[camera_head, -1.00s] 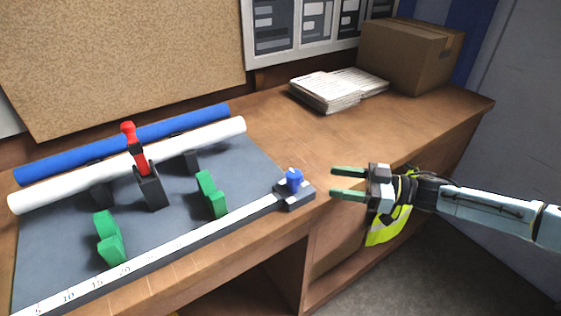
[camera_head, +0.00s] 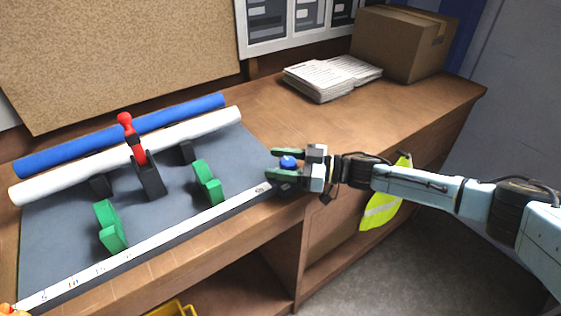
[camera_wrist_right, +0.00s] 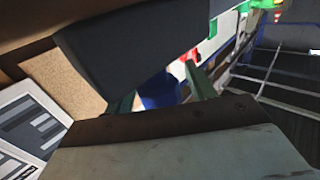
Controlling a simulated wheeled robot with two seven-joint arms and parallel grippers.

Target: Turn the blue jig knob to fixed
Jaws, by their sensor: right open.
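The blue jig knob (camera_head: 288,162) sits on its dark block (camera_head: 285,187) at the right end of the white ruler rail. My right gripper (camera_head: 283,165) is open with its green fingers on either side of the knob. Whether the fingers touch the knob I cannot tell. In the right wrist view the blue knob (camera_wrist_right: 158,91) shows between the green fingers, partly hidden by the gripper body. My left gripper is not in view.
The dark jig board carries green stops (camera_head: 207,182), a red-handled clamp (camera_head: 132,140), and white (camera_head: 130,158) and blue (camera_head: 125,135) rolls behind. A paper stack (camera_head: 332,78) and cardboard box (camera_head: 405,45) stand at the back right.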

